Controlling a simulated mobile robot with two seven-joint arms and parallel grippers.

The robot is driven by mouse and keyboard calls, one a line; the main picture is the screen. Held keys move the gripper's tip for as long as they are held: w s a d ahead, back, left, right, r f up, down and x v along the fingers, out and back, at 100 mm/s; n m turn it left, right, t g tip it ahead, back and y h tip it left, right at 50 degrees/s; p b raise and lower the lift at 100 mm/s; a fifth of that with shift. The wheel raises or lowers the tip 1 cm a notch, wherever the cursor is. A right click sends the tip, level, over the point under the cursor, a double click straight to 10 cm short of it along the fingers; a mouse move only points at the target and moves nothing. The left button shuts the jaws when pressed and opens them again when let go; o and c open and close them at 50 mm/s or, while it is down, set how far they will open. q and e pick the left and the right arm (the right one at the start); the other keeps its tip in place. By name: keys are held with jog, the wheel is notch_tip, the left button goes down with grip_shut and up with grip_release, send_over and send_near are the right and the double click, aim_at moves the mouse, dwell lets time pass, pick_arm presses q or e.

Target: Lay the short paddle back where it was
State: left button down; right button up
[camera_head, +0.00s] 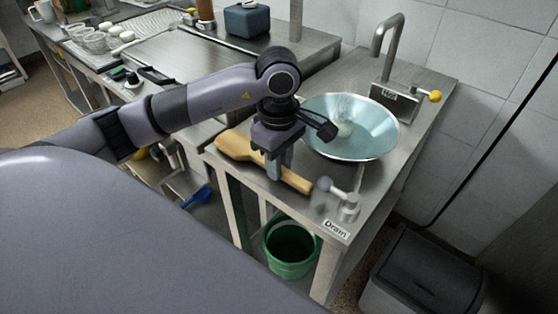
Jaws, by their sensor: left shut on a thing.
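The short paddle (237,147) is a light wooden piece with a broad end at the left and a narrow handle toward the lower right. It lies along the front of the metal counter (390,167), or just above it; I cannot tell if it touches. My left gripper (277,172) points down at the paddle and is shut on it near the middle, hiding that part. My right gripper does not show.
A drain lever (347,205) stands at the counter's front corner. A green bucket (290,262) and dark bin (425,275) are below.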

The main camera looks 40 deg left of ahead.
pick_arm(q)
jog(key=shift+f+b, duration=0.3)
jog(key=shift+f, duration=0.05)
jog(key=c, duration=0.9)
grip_release()
jog(key=shift+r, duration=3.6)
